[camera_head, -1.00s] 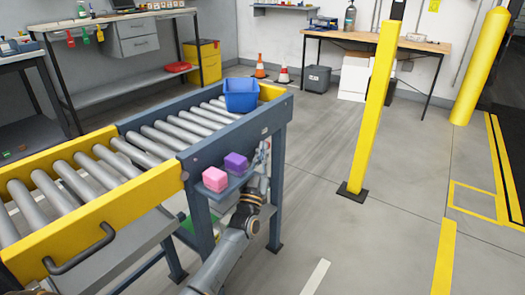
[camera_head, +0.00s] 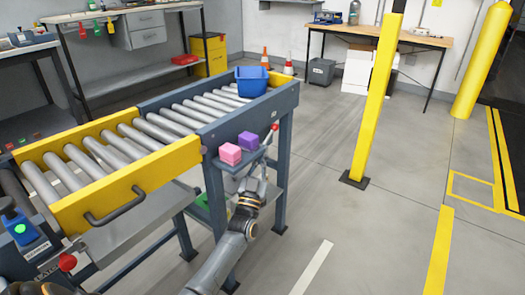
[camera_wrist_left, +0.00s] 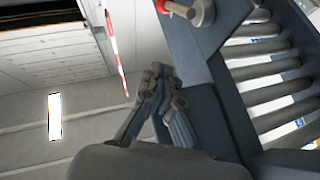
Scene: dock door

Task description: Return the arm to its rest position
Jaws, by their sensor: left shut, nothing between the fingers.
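My left arm comes in from the bottom of the head view, and its gripper (camera_head: 264,160) is beside the outer side of the roller conveyor (camera_head: 218,132), just right of a small side shelf. The gripper is shut and empty. Its closed fingers (camera_wrist_left: 160,88) also show in the wrist view, close to the conveyor's side. On the side shelf sit a pink cube (camera_head: 230,154) and a purple cube (camera_head: 248,140), next to each other and apart from the fingers. My right gripper is not in view.
A blue bin (camera_head: 252,82) stands at the conveyor's far end. A red knob (camera_head: 275,127) sticks out near the gripper. A yellow post (camera_head: 376,100) stands right of centre on open floor. Workbenches line the walls.

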